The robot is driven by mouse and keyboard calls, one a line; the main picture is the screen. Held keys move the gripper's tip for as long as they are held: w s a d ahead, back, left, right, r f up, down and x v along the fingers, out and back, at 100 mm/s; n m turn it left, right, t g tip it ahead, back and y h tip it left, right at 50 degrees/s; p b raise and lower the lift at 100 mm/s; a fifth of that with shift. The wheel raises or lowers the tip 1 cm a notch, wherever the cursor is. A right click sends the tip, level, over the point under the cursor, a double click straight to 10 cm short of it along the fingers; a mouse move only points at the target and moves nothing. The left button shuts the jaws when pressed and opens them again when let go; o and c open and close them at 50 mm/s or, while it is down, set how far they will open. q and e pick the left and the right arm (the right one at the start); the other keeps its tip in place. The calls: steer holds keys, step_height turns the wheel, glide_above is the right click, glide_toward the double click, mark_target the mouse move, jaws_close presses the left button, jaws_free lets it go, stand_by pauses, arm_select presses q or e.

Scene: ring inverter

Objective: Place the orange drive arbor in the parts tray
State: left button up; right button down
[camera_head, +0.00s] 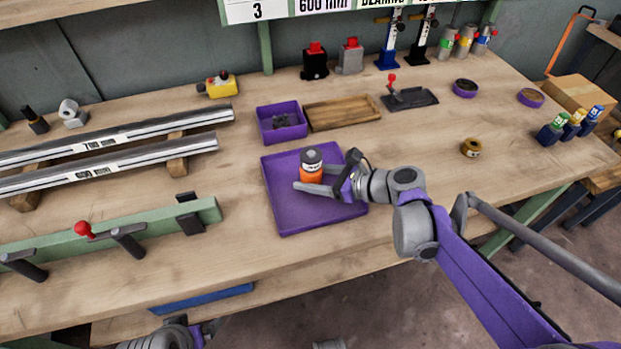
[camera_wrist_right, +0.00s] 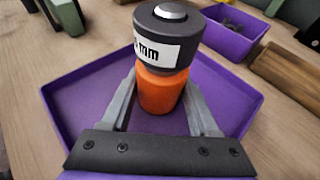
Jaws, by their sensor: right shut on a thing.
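The orange drive arbor (camera_head: 311,172) has a dark grey top and stands upright over the purple parts tray (camera_head: 290,216) in the head view. My right gripper (camera_head: 318,178) is shut on the arbor, with one finger on each side of its orange body. The right wrist view shows the arbor (camera_wrist_right: 160,92) between both fingers, with a white label ending in "mm" on its dark top. The parts tray (camera_wrist_right: 80,110) lies beneath and around it. The arbor's base is hidden, so I cannot tell whether it touches the tray floor. My left gripper (camera_head: 200,332) is partly visible at the bottom edge.
A small purple bin (camera_head: 282,134) with dark parts and a wooden tray (camera_head: 342,112) sit behind the parts tray. Steel rails (camera_head: 110,165) and a green bar fixture (camera_head: 150,222) lie to the left. A brass ring (camera_head: 471,148) is at right. The bench between is clear.

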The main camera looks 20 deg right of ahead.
steer(key=shift+f, duration=0.2)
steer(key=c, duration=0.6)
jaws_free()
steer(key=shift+f, duration=0.1)
steer(key=o, duration=0.5)
steer(key=shift+c, duration=0.2)
steer(key=shift+r, duration=0.25)
steer(key=p+v, duration=0.2)
steer(key=v, duration=1)
steer(key=shift+p, duration=0.3)
steer(key=shift+s, duration=0.1)
